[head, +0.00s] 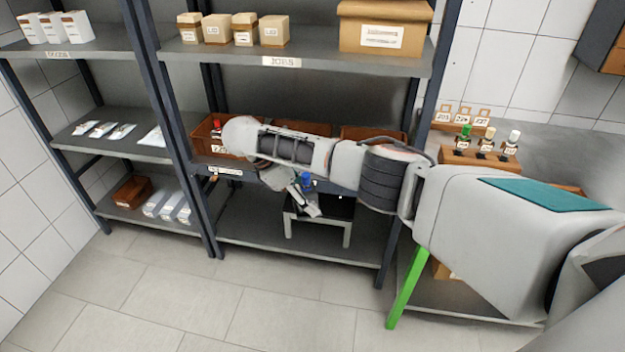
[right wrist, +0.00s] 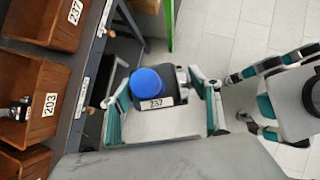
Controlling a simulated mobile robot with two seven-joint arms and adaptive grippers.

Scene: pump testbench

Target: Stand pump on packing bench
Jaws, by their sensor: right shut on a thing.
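The pump (right wrist: 160,90) has a dark body, a round blue cap and a white number label. In the right wrist view it sits between the fingers of my right gripper (right wrist: 165,105), which is shut on it. In the head view the blue cap (head: 307,181) shows beside my right gripper (head: 306,200), in front of the middle rack and above floor level. My left gripper (right wrist: 243,98) shows at the right of the right wrist view, fingers apart and empty. I cannot tell for sure which surface is the packing bench; my right arm covers much of the right side.
Brown bins (right wrist: 25,95) with number labels stand on the rack shelf beside the gripper. A small dark-topped stand (head: 332,210) is below. At right, a wooden holder (head: 480,160) bears bottles with coloured caps, and a green leg (head: 407,288) reaches the floor. The front floor is clear.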

